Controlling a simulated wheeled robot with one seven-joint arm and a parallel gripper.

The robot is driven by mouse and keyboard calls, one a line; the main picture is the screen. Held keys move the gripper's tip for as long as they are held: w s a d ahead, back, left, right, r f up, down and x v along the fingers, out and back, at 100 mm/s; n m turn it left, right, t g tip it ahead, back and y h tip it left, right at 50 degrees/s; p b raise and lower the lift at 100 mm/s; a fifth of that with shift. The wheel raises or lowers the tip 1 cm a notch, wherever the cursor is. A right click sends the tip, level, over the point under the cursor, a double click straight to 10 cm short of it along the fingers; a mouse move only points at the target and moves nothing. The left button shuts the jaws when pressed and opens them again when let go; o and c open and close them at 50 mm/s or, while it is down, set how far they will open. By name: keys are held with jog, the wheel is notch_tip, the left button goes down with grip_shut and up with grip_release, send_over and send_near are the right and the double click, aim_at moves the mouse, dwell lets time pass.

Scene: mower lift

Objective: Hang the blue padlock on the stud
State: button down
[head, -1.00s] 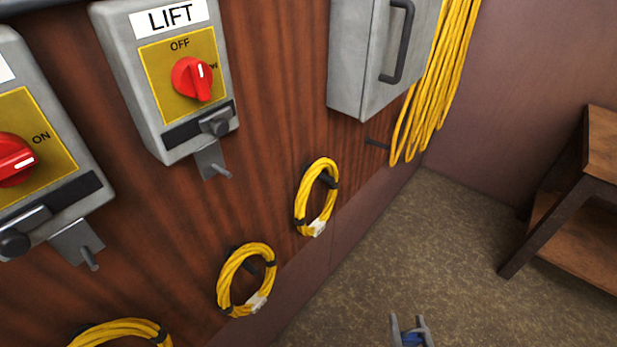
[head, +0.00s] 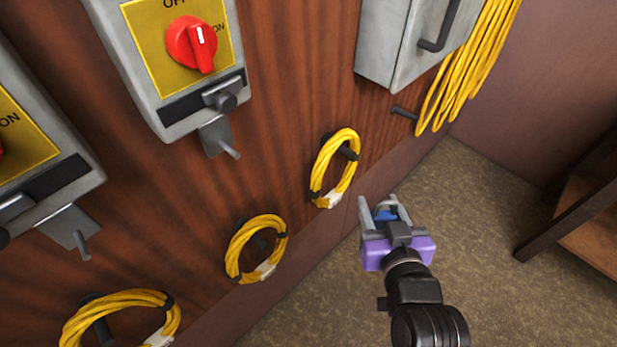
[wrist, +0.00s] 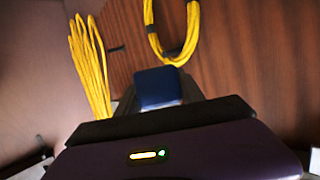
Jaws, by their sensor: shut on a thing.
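The blue padlock (head: 385,212) sits between the fingers of my gripper (head: 380,205), which is shut on it. Its blue body also shows in the wrist view (wrist: 158,88); its shackle cannot be made out. My gripper is out in front of the wall, low and to the right of the switch boxes. A short grey stud (head: 229,151) sticks out from the bracket under the middle switch box (head: 165,70). A similar stud (head: 84,246) is under the left box. Another dark peg (head: 404,113) is on the wall below the cabinet. The padlock is apart from all of them.
Yellow cable coils (head: 335,168) hang on wall hooks between my gripper and the switch boxes. A grey cabinet (head: 400,45) and a long yellow cable bundle (head: 468,70) are at upper right. A wooden bench (head: 580,210) stands at right. Floor around my gripper is open.

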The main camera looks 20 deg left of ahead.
jog(key=s+a+r+n+g+y, duration=0.75)
jog(key=s+a+r, duration=0.65)
jog(key=a+r, duration=0.2)
jog(key=x, duration=0.8)
jog(key=shift+w+n, duration=0.25)
jog(key=shift+n, duration=0.1)
jog(key=shift+a+r+h, duration=0.1)
jog(key=shift+a+h, duration=0.1)
jog(key=shift+h, duration=0.05)
jog(key=c, duration=0.6)
grip_release()
jog(key=shift+c, duration=0.2)
jog(key=shift+d, duration=0.15)
